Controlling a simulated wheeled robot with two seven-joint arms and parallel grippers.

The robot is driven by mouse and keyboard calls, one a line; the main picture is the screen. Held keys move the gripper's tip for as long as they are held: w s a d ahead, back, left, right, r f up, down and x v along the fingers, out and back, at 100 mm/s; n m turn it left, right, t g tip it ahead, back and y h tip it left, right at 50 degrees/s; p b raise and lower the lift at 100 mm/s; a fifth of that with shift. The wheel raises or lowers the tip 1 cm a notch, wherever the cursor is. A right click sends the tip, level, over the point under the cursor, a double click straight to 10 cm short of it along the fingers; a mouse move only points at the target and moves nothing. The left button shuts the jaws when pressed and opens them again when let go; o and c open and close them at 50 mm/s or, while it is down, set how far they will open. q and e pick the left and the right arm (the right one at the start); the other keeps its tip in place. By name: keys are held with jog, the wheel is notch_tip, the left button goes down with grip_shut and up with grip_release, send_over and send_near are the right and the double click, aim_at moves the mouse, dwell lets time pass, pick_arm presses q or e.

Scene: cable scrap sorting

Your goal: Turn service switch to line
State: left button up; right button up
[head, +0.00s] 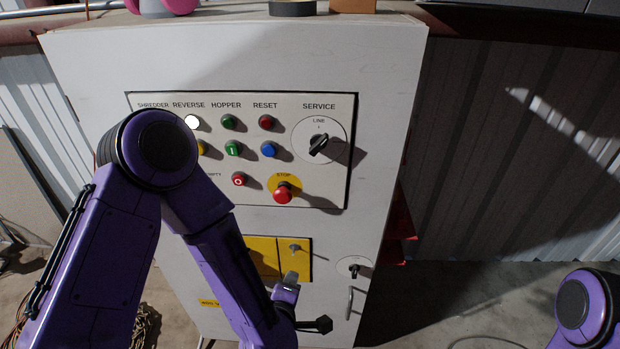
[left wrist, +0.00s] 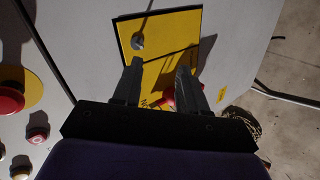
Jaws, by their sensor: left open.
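The service switch (head: 318,145) is a black rotary knob on a white round plate at the upper right of the control panel. Its plate reads LINE at the top, and the knob sits slanted, lower left to upper right. My left gripper (head: 307,301) is open and empty, well below the switch, in front of the cabinet's lower door. In the left wrist view its two fingers (left wrist: 160,68) are spread before a yellow panel; the switch is not seen there. My right gripper is out of view; only part of that arm shows at lower right.
The red stop button (head: 283,193) sticks out below the switch; it also shows in the left wrist view (left wrist: 10,100). Several buttons lie left of it, partly hidden by my left arm. The yellow panel (head: 262,256) and a small key switch (head: 354,269) are lower down.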

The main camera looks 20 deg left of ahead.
pick_arm(q)
jog(key=w+d+r+n+t, duration=0.2)
jog(key=r+n, duration=0.2)
jog(key=r, duration=0.4)
jog(key=w+d+r+n+t, duration=0.2)
jog(key=r+n, duration=0.1)
jog(key=r, duration=0.5)
jog(key=n+t+y, duration=0.2)
jog(key=n, duration=0.5)
send_near(318, 148)
jog(key=p+x, duration=0.1)
jog(key=x, duration=0.6)
jog(key=shift+w+f, duration=0.1)
jog(key=shift+w, duration=0.05)
jog(key=shift+w+a, duration=0.25)
jog(key=shift+w, duration=0.45)
grip_shut()
